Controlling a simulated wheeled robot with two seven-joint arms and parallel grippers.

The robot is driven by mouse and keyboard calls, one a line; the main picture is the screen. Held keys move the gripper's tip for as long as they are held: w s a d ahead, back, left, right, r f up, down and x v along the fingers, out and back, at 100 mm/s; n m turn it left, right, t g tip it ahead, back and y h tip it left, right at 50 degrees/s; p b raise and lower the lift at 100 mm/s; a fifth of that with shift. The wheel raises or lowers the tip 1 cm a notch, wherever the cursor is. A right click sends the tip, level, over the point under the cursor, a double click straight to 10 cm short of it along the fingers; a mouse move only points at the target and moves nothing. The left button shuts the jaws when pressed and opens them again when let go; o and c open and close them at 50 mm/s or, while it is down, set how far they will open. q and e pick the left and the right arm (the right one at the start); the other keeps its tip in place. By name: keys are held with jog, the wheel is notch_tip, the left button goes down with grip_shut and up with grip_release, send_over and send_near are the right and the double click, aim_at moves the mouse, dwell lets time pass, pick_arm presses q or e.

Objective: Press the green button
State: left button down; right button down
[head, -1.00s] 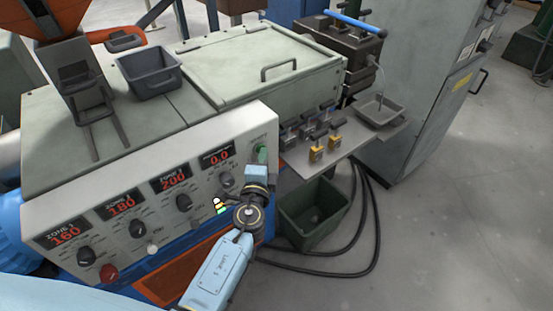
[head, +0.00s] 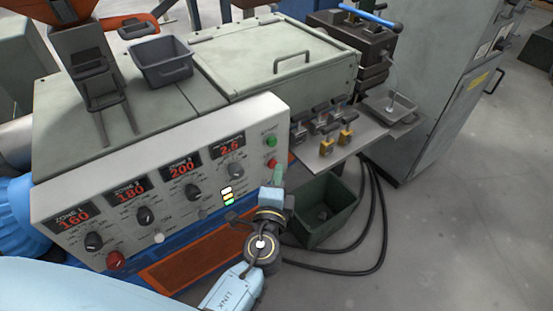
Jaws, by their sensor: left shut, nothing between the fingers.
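The green button (head: 269,142) is at the upper right of the slanted white control panel (head: 120,195), fully in view. A red button (head: 272,163) sits just below it. My left gripper (head: 279,173) is shut and empty. Its fingertips are in front of the panel's right edge, below the green button and close to the red button in the picture. They appear apart from the green button. The rightmost display (head: 231,147) reads 2.6. My right gripper is not in view.
A dark green bin (head: 325,232) stands on the floor to the right. A shelf (head: 335,148) with yellow-based clamps juts out above it. Black hoses lie beyond; floor at right is clear.

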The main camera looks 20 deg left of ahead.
pick_arm(q)
jog(key=shift+v, duration=2.2)
jog(key=shift+w, duration=0.1)
